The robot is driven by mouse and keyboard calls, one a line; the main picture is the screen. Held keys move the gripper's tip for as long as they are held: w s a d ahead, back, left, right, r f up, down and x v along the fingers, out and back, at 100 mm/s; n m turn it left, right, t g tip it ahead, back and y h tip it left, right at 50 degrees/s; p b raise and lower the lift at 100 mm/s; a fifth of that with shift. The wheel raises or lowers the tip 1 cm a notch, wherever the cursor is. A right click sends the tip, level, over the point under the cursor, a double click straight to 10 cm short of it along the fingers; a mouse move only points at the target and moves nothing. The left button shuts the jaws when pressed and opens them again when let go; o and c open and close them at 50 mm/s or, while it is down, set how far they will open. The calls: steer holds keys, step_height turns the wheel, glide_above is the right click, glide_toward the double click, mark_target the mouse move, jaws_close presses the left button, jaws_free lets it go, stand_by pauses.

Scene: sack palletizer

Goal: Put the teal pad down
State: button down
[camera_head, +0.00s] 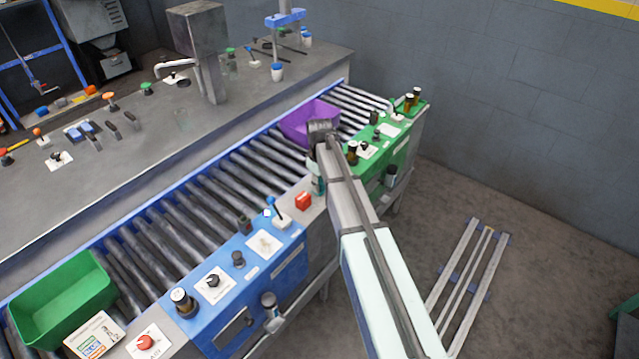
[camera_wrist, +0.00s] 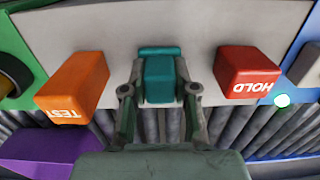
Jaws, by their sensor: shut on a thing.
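The teal pad (camera_wrist: 159,80) is a small block between the two fingers of my gripper (camera_wrist: 159,92) in the wrist view. My gripper is shut on it. A thin teal strip (camera_wrist: 160,50) shows just beyond the pad on the light panel; I cannot tell whether it is separate from the pad. The pad is between an orange TEST block (camera_wrist: 75,85) on the left and a red HOLD block (camera_wrist: 246,74) on the right, apart from both. I cannot tell whether the pad touches the panel. In the head view my arm mostly hides the pad.
A roller conveyor (camera_head: 205,191) runs beside the panel, carrying a purple bin (camera_head: 296,124) and a green bin (camera_head: 62,300). The red block (camera_head: 303,201) is near my gripper in the head view. Blue and green control panels with knobs stand on either side.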

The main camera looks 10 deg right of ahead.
steer(key=shift+f, duration=0.15)
steer(key=c, duration=0.9)
jaws_free()
step_height(320, 180, up, 12)
steer(key=b, duration=0.3)
